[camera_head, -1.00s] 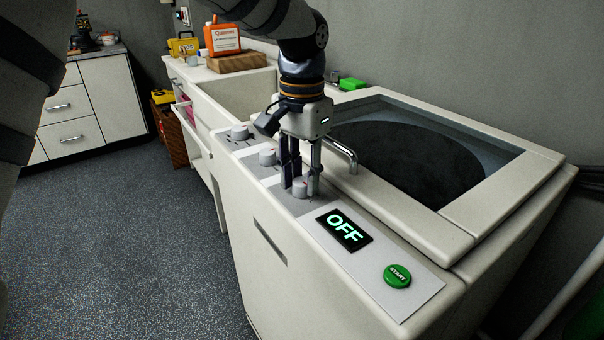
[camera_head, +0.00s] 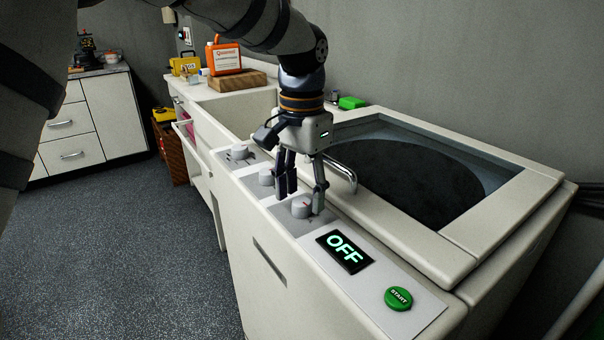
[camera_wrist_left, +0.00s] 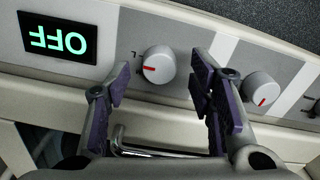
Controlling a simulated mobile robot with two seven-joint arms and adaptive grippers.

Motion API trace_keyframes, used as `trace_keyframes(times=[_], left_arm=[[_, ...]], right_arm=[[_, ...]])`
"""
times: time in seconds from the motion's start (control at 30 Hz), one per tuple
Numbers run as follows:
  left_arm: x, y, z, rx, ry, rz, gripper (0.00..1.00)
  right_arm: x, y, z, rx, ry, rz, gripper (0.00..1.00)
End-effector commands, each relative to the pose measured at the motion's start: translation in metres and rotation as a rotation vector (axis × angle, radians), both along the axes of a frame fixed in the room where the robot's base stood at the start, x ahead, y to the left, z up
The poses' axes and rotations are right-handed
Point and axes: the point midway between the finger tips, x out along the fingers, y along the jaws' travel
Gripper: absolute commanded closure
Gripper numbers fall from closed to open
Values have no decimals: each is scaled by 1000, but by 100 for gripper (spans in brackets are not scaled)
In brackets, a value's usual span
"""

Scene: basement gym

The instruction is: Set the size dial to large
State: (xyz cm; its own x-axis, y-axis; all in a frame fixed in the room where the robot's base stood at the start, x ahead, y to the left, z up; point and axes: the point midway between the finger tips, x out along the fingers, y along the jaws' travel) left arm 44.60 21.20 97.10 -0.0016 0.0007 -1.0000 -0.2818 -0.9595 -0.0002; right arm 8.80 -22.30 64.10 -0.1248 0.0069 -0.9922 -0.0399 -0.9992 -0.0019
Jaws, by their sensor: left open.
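Three light grey dials sit in a row on the front control panel: a near dial (camera_head: 301,208), a middle dial (camera_head: 266,177) and a far dial (camera_head: 239,152). Their labels are too small to tell which is size. My left gripper (camera_head: 304,203) is open at the near dial, its fingers on either side. In the left wrist view, that dial (camera_wrist_left: 158,65) shows between and just beyond the spread fingertips, with a red mark pointing left near a small printed sign. I cannot tell whether a finger touches it. The middle dial (camera_wrist_left: 261,89) has a slanted red mark. My right gripper is not in view.
An OFF display (camera_head: 344,252) and green START button (camera_head: 398,298) are nearer on the panel. A metal handle (camera_head: 342,172) stands close behind the gripper, before the dark round lid window (camera_head: 410,180). An orange jug (camera_head: 224,57) stands on the back counter.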

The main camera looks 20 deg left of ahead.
Motion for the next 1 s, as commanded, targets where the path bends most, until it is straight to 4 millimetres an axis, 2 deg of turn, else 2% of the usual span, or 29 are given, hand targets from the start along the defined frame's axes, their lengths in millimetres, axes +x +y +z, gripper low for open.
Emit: trace_keyframes(times=[0.2,0.4,0.57,1.0], left_arm=[[1,0,60,0,-8,0,51],[1,0,100,0,-5,0,51],[0,0,110,-1,-2,-1,51],[0,0,110,-1,-2,0,51]], right_arm=[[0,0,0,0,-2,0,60],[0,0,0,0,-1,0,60],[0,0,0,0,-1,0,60],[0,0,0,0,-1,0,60]])
